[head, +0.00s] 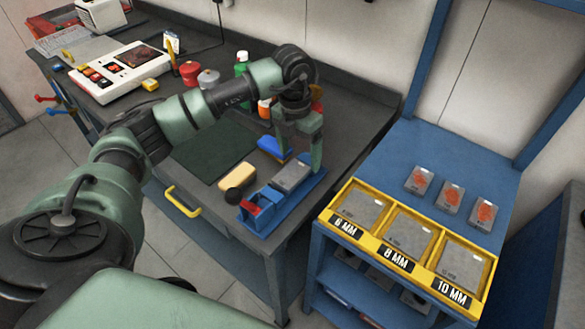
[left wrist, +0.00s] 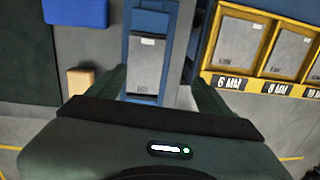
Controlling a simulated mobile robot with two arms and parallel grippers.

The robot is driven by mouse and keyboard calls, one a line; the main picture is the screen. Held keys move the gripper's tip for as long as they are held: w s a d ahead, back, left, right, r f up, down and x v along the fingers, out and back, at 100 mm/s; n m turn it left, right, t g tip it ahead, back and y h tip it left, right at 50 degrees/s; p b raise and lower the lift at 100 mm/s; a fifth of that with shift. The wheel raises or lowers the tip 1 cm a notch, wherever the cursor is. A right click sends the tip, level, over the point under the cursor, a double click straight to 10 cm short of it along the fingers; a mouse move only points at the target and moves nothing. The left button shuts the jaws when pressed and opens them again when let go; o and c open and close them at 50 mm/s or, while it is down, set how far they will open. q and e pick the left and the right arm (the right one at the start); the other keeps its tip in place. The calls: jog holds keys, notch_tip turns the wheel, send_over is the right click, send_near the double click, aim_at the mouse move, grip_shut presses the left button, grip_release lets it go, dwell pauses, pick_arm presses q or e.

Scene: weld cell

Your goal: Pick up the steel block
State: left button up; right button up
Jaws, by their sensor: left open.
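The grey steel block (head: 291,177) sits in a blue vise-like fixture (head: 262,219) near the front right corner of the dark workbench. In the left wrist view the block (left wrist: 147,65) has a small white label and lies ahead, between the lines of my fingers. My left gripper (head: 301,152) points down above the block, open and empty, with its fingers apart from it. In the left wrist view the open fingers (left wrist: 160,88) lie to either side of the fixture. My right gripper is not in view.
A yellow tray (head: 347,229) with plates marked 6, 8 and 10 MM stands on a blue rack right of the bench. A yellow-tan block (head: 267,173), a black round knob (head: 235,195) and a blue item (head: 270,147) lie close to the fixture. A dark green mat (head: 212,150) lies left.

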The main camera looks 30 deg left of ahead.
aim_at(292, 173)
pick_arm(q)
jog(key=shift+s+a+r+y, duration=0.1)
jog(key=shift+a+r+y, duration=0.1)
jog(key=shift+a, duration=0.3)
jog(key=shift+a+r+y, duration=0.1)
jog(key=shift+a+y, duration=0.1)
jog(key=shift+a, duration=0.25)
jog(key=shift+s+a+f, duration=0.1)
jog(key=shift+f, duration=0.1)
notch_tip(292, 173, down, 6)
jog(key=p, duration=0.3)
jog(key=shift+s+f+p, duration=0.1)
jog(key=shift+f+p, duration=0.1)
jog(key=shift+p, duration=0.2)
jog(key=shift+f, duration=0.35)
jog(key=c, duration=1.7)
grip_shut()
